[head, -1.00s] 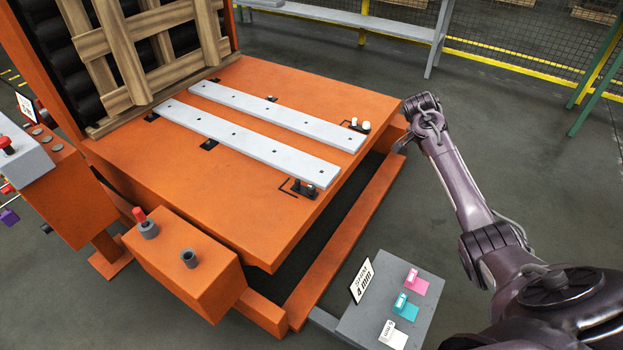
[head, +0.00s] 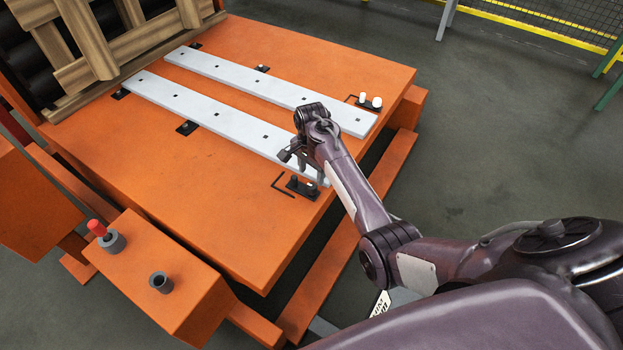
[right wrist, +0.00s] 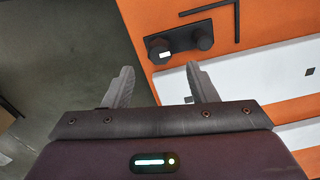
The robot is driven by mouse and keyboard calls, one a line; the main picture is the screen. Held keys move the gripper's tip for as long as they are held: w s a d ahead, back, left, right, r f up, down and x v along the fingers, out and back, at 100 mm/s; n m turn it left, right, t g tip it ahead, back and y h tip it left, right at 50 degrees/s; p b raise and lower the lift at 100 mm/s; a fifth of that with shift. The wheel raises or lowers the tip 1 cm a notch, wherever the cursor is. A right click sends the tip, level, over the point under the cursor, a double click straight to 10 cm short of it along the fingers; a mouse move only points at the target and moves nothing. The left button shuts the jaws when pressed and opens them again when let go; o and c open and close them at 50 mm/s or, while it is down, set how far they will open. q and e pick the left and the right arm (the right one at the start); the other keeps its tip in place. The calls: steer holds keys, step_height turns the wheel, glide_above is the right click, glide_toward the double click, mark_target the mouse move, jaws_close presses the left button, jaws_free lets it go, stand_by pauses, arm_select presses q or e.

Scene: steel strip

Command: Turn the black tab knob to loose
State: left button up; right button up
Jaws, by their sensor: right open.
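A black plate (head: 302,188) with two short black knobs sits on the orange table at the near right end of the near steel strip (head: 215,118). In the right wrist view, one black knob (right wrist: 159,51) has a small white mark at its edge, and the other black knob (right wrist: 203,36) stands beside it. I cannot tell which is the tab knob. My right gripper (head: 300,166) is open and empty, above the strip's end and close to the plate. In the right wrist view, the gripper (right wrist: 160,70) has its fingers apart, with the marked knob beyond them. My left gripper is out of view.
The far steel strip (head: 270,88) ends at a black plate with white knobs (head: 370,102). A wooden pallet (head: 125,35) leans at the back left. An orange box (head: 160,275) with a red-topped post stands front left. The table (head: 225,200) left of the black plate is clear.

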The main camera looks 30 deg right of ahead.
mark_target(312, 186)
step_height(312, 186, down, 4)
steer(key=shift+f+b, duration=0.25)
steer(key=shift+b, duration=0.25)
steer(key=shift+f, duration=0.6)
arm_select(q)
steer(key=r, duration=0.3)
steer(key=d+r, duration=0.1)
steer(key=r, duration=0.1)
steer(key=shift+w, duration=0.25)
arm_select(e)
steer(key=c, duration=1)
